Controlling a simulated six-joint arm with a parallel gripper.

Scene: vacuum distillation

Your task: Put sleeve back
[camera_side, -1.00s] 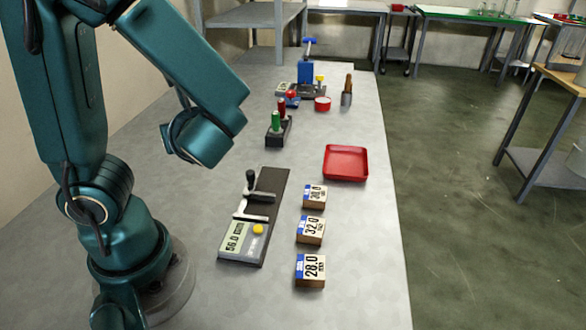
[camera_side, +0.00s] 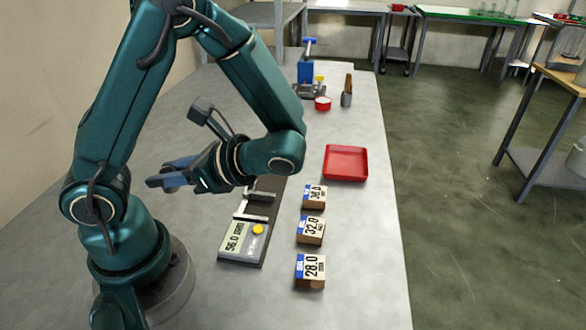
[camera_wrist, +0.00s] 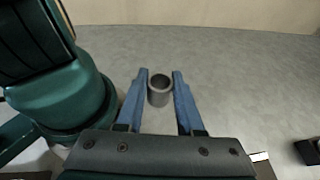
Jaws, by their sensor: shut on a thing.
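The sleeve is a short grey hollow cylinder (camera_wrist: 160,98), seen with its open end up in the wrist view. My gripper (camera_wrist: 160,80) has its two blue fingers shut on it, one on each side. In the side view my gripper (camera_side: 162,181) points left, over the bare left part of the table, to the left of the measuring gauge (camera_side: 245,242). The sleeve is hard to make out there among the fingers. How high it is held above the table is unclear.
The gauge reads 56.0 and is partly behind my arm. Blocks marked 30.0 (camera_side: 314,196), 32.0 (camera_side: 310,230) and 28.0 (camera_side: 310,270) stand right of it. A red tray (camera_side: 346,162) lies behind them. A blue press (camera_side: 306,72) and red dish (camera_side: 322,104) stand farther back.

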